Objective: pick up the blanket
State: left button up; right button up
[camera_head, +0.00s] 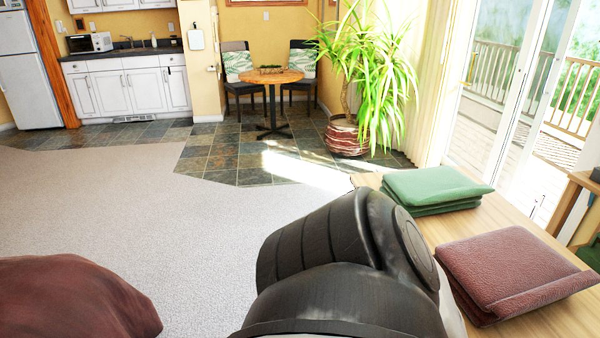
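A folded green blanket-like stack (432,190) lies flat on a wooden tabletop (455,223) at the right. A folded dark red one (512,270), with a leathery-looking surface, lies nearer on the same top. I cannot tell which of these is the task's blanket. A large black link of my own arm fills the lower middle and covers part of the tabletop's left side. Neither of my grippers shows in this view.
A dark red rounded form (72,298), perhaps upholstery, is at the lower left. Open carpet (150,220) lies in the middle left. A potted plant (347,136), a round table (271,77) and two chairs stand further back. Glass doors (505,90) are at the right.

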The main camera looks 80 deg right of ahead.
aim_at(433, 188)
jog(key=z, duration=3.4)
